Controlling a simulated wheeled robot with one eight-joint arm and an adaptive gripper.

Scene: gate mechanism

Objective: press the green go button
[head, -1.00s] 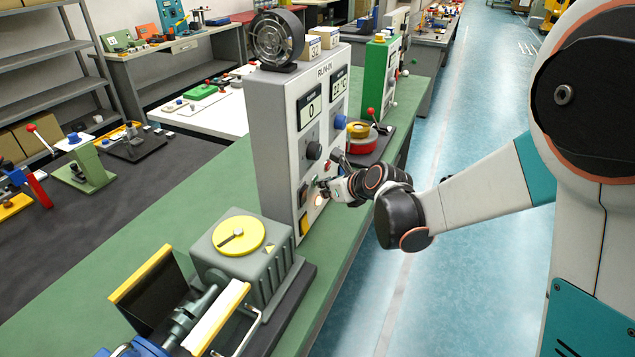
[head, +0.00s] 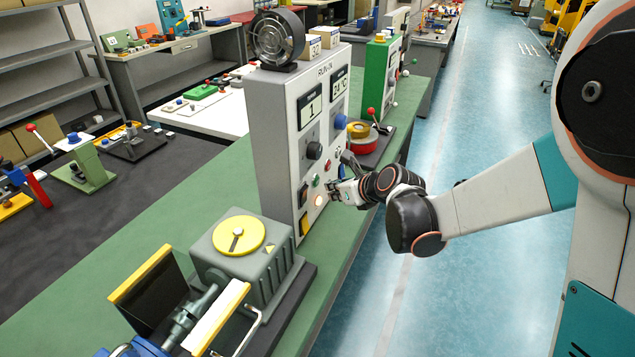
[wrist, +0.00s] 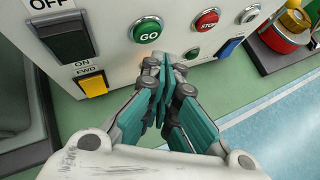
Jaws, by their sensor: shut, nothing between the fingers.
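The green go button (wrist: 146,29), marked GO, is on the front of the grey RUN-IN panel (head: 270,140). It also shows in the head view as a small green disc (head: 315,181). My gripper (wrist: 160,62) is shut and empty, its fingertips just below and right of the go button in the wrist view. In the head view my gripper (head: 334,190) is just in front of the panel, to the right of the button, and appears apart from it. The panel's upper display (head: 310,110) reads 1.
A red STOP button (wrist: 207,20) sits right of the go button, with a black knob (head: 314,150) above in the head view. A yellow switch (wrist: 93,84) is at lower left. A grey gearbox with a yellow dial (head: 238,235) stands on the green bench. The aisle at right is clear.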

